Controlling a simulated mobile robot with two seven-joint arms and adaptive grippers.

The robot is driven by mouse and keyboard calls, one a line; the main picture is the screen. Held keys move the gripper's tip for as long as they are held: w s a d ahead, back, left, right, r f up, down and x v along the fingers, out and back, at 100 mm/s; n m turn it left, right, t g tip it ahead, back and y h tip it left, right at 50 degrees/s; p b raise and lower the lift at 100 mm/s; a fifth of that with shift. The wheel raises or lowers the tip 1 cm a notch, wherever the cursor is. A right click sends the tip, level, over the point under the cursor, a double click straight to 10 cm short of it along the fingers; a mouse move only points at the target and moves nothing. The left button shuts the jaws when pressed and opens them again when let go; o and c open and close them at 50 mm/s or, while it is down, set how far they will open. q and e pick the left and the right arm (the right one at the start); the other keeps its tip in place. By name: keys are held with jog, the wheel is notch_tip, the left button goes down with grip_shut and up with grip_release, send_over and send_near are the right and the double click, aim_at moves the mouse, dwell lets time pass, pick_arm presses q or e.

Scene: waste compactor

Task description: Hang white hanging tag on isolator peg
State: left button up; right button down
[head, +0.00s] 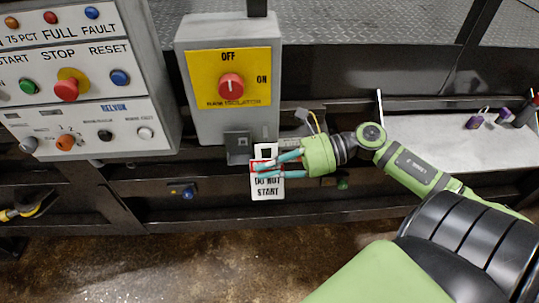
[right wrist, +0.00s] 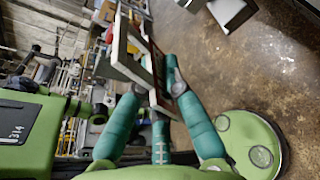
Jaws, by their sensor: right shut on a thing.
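The white hanging tag (head: 268,190) reads "DO NOT START" and has a red band and an opening near its top. My right gripper (head: 258,167) is shut on it, with teal fingers across its upper part. The tag hangs roughly upright, just right of and below a small grey bracket (head: 237,146) under the isolator box (head: 229,118). I cannot clearly make out the peg at this bracket, nor whether the tag touches it. In the right wrist view the tag (right wrist: 128,68) shows edge-on between the fingers (right wrist: 160,88). My left gripper is not in view.
The isolator box has a red knob (head: 231,86) on a yellow plate. A control panel (head: 75,118) with buttons stands to the left. A pale shelf (head: 430,135) at the right holds purple padlocks (head: 475,121). Dark rails run below the box, above open floor (head: 150,262).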

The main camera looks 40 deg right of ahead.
jog(key=shift+w+d+f+b, duration=0.2)
jog(key=shift+w+d+b, duration=0.3)
jog(key=shift+w+b, duration=0.3)
jog(key=shift+w+d+f+b, duration=0.2)
jog(key=shift+w+d+b, duration=0.3)
jog(key=shift+w+b, duration=0.3)
jog(key=shift+w+d+f+b, duration=0.2)
jog(key=shift+w+d+b, duration=0.3)
jog(key=shift+w+b, duration=0.25)
jog(key=c, duration=1.3)
grip_release()
jog(key=shift+d+r, duration=0.1)
jog(key=shift+v, duration=5.9)
